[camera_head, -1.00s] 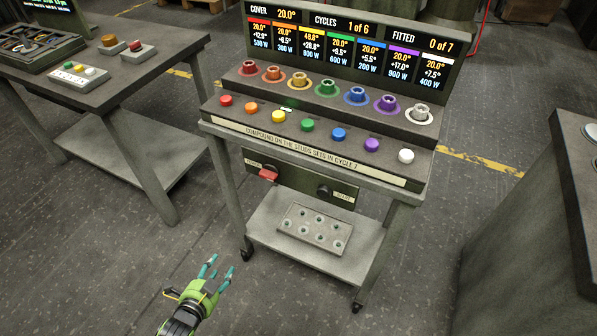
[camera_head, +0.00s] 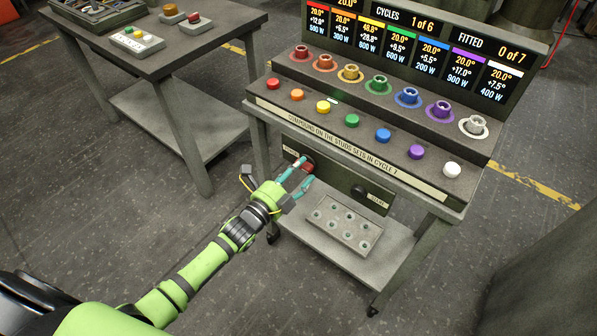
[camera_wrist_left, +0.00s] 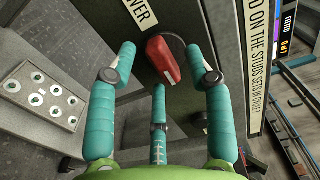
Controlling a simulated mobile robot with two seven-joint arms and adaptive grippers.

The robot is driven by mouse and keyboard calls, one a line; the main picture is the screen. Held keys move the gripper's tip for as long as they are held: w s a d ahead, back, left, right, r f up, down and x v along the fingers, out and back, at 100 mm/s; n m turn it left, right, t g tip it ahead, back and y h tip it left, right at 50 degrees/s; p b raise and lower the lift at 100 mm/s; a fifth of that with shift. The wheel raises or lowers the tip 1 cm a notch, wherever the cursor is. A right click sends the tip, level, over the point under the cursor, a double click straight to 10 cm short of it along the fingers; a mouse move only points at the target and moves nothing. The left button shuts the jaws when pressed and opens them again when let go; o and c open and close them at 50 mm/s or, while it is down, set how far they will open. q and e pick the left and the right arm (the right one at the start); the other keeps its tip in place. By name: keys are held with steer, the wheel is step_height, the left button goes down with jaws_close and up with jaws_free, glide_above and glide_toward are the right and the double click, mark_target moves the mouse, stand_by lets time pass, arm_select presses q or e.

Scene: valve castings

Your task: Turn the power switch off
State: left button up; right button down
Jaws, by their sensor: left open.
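The red power switch (camera_head: 307,167) is on the front panel under the near edge of the bench, at the panel's left end. In the left wrist view the switch (camera_wrist_left: 163,60) is a red lever on a dark round base, beside a label (camera_wrist_left: 141,13) ending in "WER". My left gripper (camera_head: 300,174) is open in front of it. In the wrist view its teal fingers (camera_wrist_left: 160,62) are spread, one on each side of the switch and a third below. I cannot tell whether any finger touches it. My right gripper is not in view.
A dark knob (camera_head: 358,192) is on the same panel, further right. Coloured caps and ringed sockets line the bench (camera_head: 400,148) above. A plate with studs (camera_head: 345,226) lies on the lower shelf. Another table (camera_head: 165,52) stands at the back left.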

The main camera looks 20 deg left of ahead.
arm_select(q)
jaws_close()
steer(key=shift+n, duration=0.3)
steer(key=n+p, duration=0.1)
steer(key=n, duration=0.2)
steer(key=shift+d+n, duration=0.1)
steer(key=shift+n, duration=0.3)
steer(key=n+p, duration=0.1)
steer(key=n, duration=0.3)
steer(key=shift+d+r, duration=0.1)
steer(key=n, duration=0.5)
steer(key=shift+r+p, duration=0.1)
steer(key=shift+p, duration=0.2)
steer(key=shift+n, duration=2.2)
jaws_free()
